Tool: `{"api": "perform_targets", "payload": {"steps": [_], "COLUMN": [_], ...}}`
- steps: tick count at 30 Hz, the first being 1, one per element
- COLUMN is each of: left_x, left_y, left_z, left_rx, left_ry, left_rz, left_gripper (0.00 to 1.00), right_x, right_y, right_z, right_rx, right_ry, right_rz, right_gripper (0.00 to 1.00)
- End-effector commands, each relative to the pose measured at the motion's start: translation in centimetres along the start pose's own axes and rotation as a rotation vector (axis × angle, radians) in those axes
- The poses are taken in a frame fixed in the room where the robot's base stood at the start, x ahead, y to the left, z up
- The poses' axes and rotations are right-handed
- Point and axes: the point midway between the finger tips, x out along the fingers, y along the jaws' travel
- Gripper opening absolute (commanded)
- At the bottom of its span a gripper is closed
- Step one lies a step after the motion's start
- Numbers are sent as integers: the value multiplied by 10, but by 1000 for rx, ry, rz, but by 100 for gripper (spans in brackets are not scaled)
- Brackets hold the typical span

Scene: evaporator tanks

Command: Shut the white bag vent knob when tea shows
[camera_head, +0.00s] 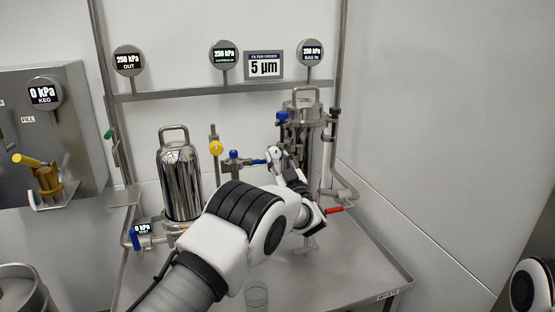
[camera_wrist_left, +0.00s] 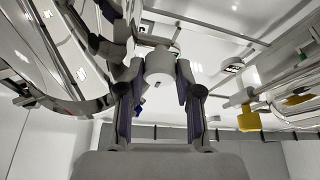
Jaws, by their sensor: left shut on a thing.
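My left arm reaches across the middle of the head view to the bag filter housing (camera_head: 306,115), a steel vessel at the back right of the bench. My left gripper (camera_head: 275,153) is in front of the housing's left side. In the left wrist view its two fingers (camera_wrist_left: 160,88) are on either side of a white round knob (camera_wrist_left: 160,65), shut on it. I see no tea in the frames. My right gripper is not in view.
A shiny steel housing (camera_head: 181,180) stands left of my arm. A yellow knob (camera_head: 216,147), blue handles (camera_head: 281,118) and a red lever (camera_head: 335,210) are close around. A clear glass (camera_head: 257,296) stands near the bench front. The bench's right side (camera_head: 365,260) is clear.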

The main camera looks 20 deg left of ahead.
Motion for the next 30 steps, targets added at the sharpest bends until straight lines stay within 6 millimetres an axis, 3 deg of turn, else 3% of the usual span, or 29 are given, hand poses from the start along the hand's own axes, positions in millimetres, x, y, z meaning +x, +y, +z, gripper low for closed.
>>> {"api": "perform_targets", "payload": {"steps": [1, 2, 3, 4, 17, 30], "left_x": [-1, -1, -1, -1, -6, -76], "left_y": [0, 0, 0, 0, 1, 0], "left_z": [1, 1, 1, 1, 0, 1], "left_rx": [0, 0, 1, 1, 1, 1], "left_ry": [-2, -2, -2, -2, -1, -1], "left_rz": [1, 1, 1, 1, 2, 2], "left_gripper": [0, 38, 52, 60, 60, 60], "right_x": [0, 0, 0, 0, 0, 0], "right_y": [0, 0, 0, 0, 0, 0], "right_z": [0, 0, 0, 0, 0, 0], "right_rx": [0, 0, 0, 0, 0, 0], "right_ry": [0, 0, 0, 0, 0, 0], "right_rz": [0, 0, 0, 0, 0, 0], "right_gripper": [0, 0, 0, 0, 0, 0]}}
